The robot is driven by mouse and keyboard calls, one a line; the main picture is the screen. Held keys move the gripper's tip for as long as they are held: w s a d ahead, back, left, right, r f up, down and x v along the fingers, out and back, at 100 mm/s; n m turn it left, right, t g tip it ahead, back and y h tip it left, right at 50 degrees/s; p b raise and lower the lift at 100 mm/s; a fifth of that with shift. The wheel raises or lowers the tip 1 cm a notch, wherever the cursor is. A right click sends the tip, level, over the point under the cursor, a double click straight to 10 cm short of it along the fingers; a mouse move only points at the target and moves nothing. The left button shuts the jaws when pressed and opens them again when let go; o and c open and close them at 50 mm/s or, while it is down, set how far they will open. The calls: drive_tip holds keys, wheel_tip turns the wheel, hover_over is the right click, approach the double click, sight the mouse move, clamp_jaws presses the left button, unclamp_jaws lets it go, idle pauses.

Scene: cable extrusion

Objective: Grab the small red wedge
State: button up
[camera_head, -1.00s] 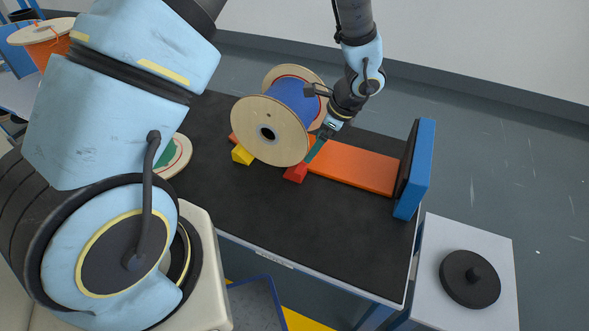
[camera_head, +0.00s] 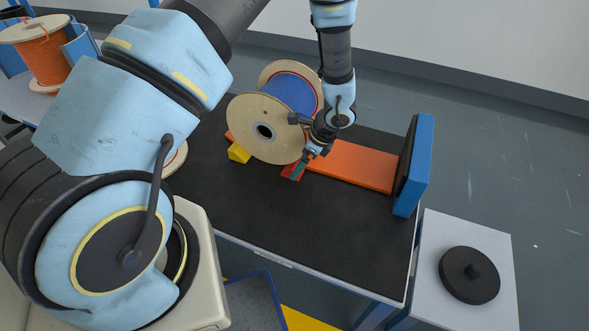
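The small red wedge (camera_head: 288,171) lies on the black table top, just right of the near flange of the cable spool (camera_head: 291,96).
An orange board (camera_head: 355,168) runs right from the spool to an upright blue and black plate (camera_head: 418,165). A white stand (camera_head: 462,238) holds a black disc (camera_head: 469,275). The front of the black table (camera_head: 300,225) is clear. An orange spool (camera_head: 40,52) stands far left.

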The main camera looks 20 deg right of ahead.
drive_tip(key=shift+w+a+f, duration=0.1)
drive_tip(key=shift+f, duration=0.25)
drive_tip(key=shift+c, duration=0.2)
drive_tip(key=c, duration=1.4)
drive_tip(key=shift+c, duration=0.2)
